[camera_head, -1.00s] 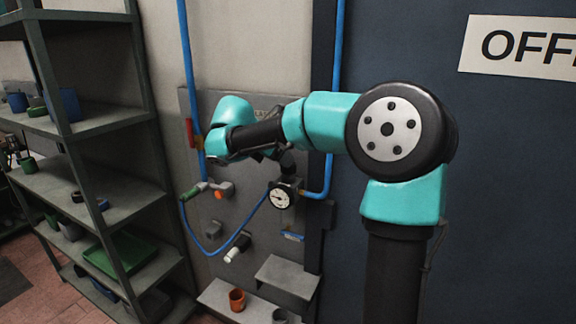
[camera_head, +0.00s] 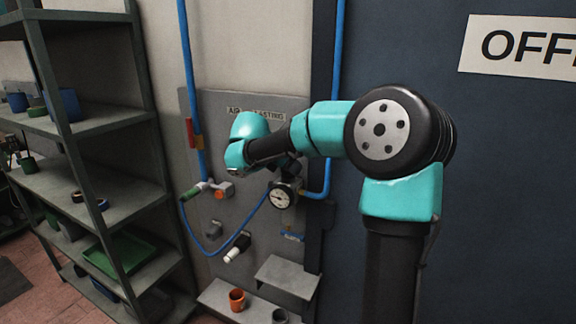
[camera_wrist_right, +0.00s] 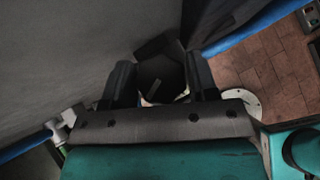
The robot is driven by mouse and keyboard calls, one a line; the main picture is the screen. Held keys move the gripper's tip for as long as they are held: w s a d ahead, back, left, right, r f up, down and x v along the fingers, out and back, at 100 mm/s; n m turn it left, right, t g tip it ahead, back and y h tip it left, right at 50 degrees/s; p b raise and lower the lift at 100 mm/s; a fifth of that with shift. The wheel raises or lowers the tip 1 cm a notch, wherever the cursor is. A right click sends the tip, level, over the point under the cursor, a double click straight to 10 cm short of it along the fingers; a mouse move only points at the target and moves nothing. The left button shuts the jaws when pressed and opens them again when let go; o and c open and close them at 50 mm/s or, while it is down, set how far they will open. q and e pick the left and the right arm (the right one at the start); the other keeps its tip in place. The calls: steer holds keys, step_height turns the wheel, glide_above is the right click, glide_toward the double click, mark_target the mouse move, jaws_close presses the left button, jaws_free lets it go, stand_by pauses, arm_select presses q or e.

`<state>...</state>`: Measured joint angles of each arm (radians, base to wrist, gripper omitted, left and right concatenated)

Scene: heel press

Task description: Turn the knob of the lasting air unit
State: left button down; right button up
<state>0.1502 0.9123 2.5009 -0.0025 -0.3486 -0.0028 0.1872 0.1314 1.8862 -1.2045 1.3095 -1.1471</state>
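The lasting air unit is a grey wall panel (camera_head: 215,130) with a partly covered label. Its round gauge (camera_head: 282,196) sits below a dark regulator body, which my right arm partly covers in the head view. In the right wrist view a dark faceted knob (camera_wrist_right: 162,82) with a pale mark lies between the two fingers of my right gripper (camera_wrist_right: 161,72). The fingers stand apart, one on each side of it; I cannot tell whether they touch it. In the head view my wrist hides most of this gripper. My left gripper is not in view.
Blue air pipes (camera_head: 190,80) run down the wall, and a blue hose (camera_head: 205,248) loops below. An orange button (camera_head: 219,194) is left of the gauge. Small ledges (camera_head: 288,277) with cups are below. Shelving (camera_head: 100,125) stands left.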

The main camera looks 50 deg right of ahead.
steer(key=c, duration=0.5)
steer(key=shift+m+g, duration=0.3)
steer(key=m+g, duration=0.1)
steer(key=m, duration=0.1)
steer(key=m+g+y, duration=0.1)
steer(key=m+g, duration=0.1)
steer(key=shift+w+m+g+y, duration=0.1)
steer(key=shift+m+g+y, duration=0.2)
steer(key=shift+m, duration=0.1)
steer(key=m+g+y, duration=0.1)
steer(key=m, duration=0.1)
steer(key=m+g+y, duration=0.1)
steer(key=m+y, duration=0.1)
steer(key=m, duration=0.1)
steer(key=shift+g, duration=0.3)
steer(key=shift+m, duration=0.3)
steer(key=o, duration=0.9)
steer(key=shift+o, duration=0.2)
